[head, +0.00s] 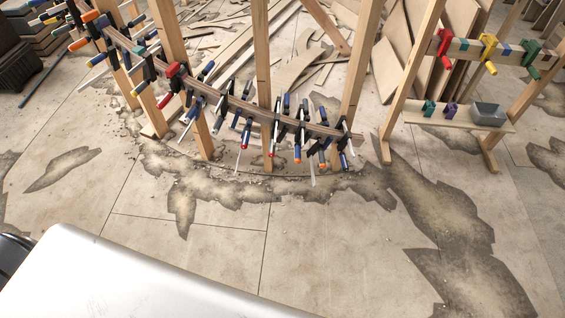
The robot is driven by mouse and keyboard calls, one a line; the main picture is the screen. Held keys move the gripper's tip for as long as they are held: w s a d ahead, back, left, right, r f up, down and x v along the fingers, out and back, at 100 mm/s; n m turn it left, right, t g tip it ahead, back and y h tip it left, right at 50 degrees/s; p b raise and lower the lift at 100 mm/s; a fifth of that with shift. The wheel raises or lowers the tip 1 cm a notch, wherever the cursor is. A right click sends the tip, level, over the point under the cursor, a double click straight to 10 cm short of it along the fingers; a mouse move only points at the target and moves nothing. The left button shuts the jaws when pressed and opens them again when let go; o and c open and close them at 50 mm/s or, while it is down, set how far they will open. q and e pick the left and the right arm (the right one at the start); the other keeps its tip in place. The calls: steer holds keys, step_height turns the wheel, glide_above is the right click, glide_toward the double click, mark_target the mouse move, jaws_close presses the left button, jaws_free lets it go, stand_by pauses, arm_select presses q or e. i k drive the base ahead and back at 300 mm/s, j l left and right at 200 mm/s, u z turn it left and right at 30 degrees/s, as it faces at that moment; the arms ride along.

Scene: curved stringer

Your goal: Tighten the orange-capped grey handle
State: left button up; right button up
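A curved wooden stringer (238,103) runs across the upper middle, carried on upright wooden posts, with many bar clamps along it. Near its right end, small orange ends show on a clamp handle (297,154) and on another clamp handle (322,160), both hanging below the wood. A larger orange handle (90,16) shows at the upper left end. The handles are small and crowded, so I cannot tell which one is grey with an orange cap, or how tight any is. Neither of my grippers is in view.
A wooden rack (490,47) at right holds red, yellow and green clamps; its lower shelf (430,115) bears a grey bin (487,114). Planks (295,70) lie behind the stringer. The stained concrete floor (330,240) in front is clear. Dark cases (18,68) stand at far left.

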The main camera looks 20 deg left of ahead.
mark_target(320, 151)
steer(key=u, duration=0.15)
steer(key=i+l, duration=0.25)
steer(key=i+l+u, duration=0.1)
steer(key=i+l, duration=0.15)
steer(key=l, duration=0.2)
steer(key=i+l+u, duration=0.1)
steer(key=l, duration=0.25)
steer(key=i+l, duration=0.35)
